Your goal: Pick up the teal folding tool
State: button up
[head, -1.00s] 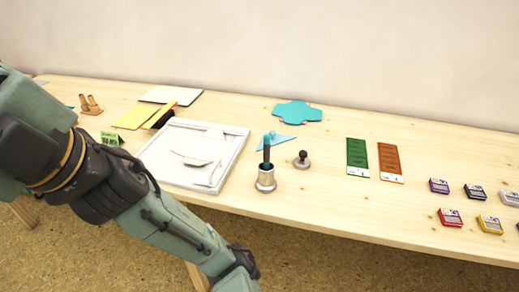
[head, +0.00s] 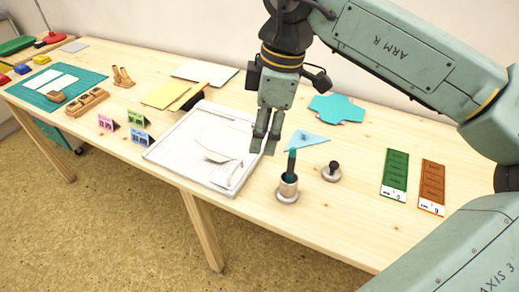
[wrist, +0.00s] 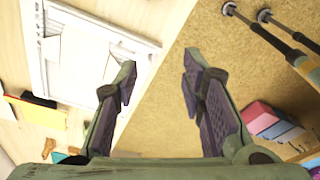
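A teal stick-like tool (head: 292,160), which looks like the folding tool, stands upright in a small metal cup (head: 287,190). The cup is on the wooden table, right of the white tray. The tool's lower part is hidden inside the cup. My gripper (head: 264,146) hangs above the tray's right side, left of the tool and apart from it. In the wrist view my gripper (wrist: 157,72) is open, with nothing between its fingers. The wrist view shows the tray and the floor, but I cannot make out the tool or cup there.
The white tray (head: 163,153) holds white pieces. A light-blue triangle (head: 306,140) lies behind the cup, and a dark-knobbed stamp (head: 331,173) stands to its right. Green (head: 394,175) and orange (head: 431,187) strips lie farther right. The table's front edge is close to the cup.

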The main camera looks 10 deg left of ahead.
aim_at(295, 149)
jog(key=d+m, duration=0.1)
jog(key=d, duration=0.1)
jog(key=w+d+h, duration=0.1)
jog(key=d+m, duration=0.1)
jog(key=d, duration=0.1)
jog(key=shift+w+d+r+m+h, duration=0.1)
jog(key=shift+w+d+m+h, duration=0.2)
jog(key=shift+w+h, duration=0.1)
notch_tip(295, 149, down, 5)
jog(key=shift+d+r+p, duration=0.15)
jog(key=shift+r+p, duration=0.05)
jog(key=shift+p, duration=0.25)
jog(key=shift+w+f+p, duration=0.1)
jog(key=shift+f+p, duration=1)
jog(key=shift+f, duration=1.95)
jog(key=shift+c, duration=0.2)
grip_shut()
